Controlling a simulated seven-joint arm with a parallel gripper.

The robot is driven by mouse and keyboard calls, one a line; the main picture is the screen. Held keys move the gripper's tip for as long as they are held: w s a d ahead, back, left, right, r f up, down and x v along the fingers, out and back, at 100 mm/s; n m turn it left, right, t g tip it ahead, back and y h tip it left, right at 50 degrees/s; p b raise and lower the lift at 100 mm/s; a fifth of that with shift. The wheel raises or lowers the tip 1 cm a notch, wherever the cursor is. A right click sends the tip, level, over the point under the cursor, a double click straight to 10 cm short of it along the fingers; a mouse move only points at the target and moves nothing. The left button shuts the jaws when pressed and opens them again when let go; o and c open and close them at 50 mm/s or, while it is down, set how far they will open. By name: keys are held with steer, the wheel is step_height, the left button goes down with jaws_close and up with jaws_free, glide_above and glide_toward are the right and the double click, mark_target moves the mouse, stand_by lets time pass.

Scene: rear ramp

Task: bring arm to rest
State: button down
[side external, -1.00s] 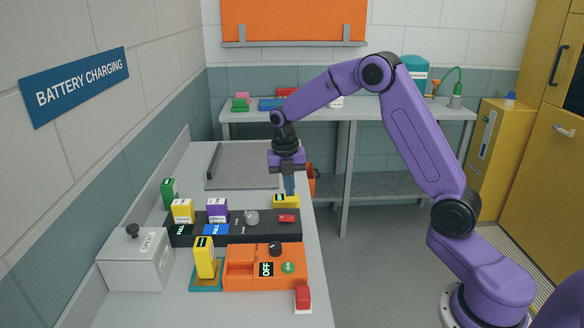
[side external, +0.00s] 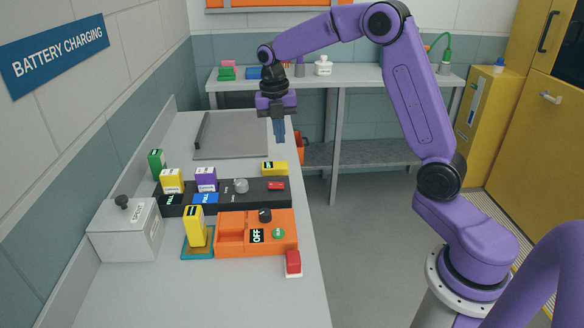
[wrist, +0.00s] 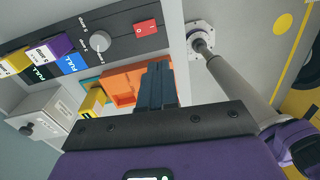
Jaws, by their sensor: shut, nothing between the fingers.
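My gripper (side external: 279,132) is shut and empty, pointing down above the right edge of the bench (side external: 110,292). It hangs clear above and behind a yellow block (side external: 274,168) that lies behind the black charging strip (side external: 240,198). In the wrist view my closed fingers (wrist: 155,85) show at the centre, with the strip's red switch (wrist: 146,27) and grey knob (wrist: 100,41) beyond them. The arm is raised and bent at the elbow.
Yellow (side external: 171,181) and purple (side external: 206,179) batteries stand in the strip, with a green one (side external: 157,162) behind. An orange charger (side external: 230,232), yellow upright battery (side external: 195,227), grey box (side external: 125,230) and red-topped block (side external: 293,263) are nearer. A grey plate (side external: 232,135) lies at the back.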

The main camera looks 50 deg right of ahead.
steer(key=s+a+r+m, duration=0.2)
steer(key=s+a+m, duration=0.4)
steer(key=s+a, duration=0.7)
steer(key=s+d+f+m, duration=0.1)
steer(key=s+m, duration=0.1)
steer(key=s, duration=0.5)
steer(key=s+d+f+m, duration=0.1)
steer(key=s+m, duration=0.2)
steer(key=s, duration=0.4)
steer(key=s+d+f+m+y, duration=0.1)
steer(key=s+m, duration=0.2)
steer(key=s, duration=0.4)
steer(key=shift+s+t, duration=0.3)
steer(key=shift+t, duration=0.1)
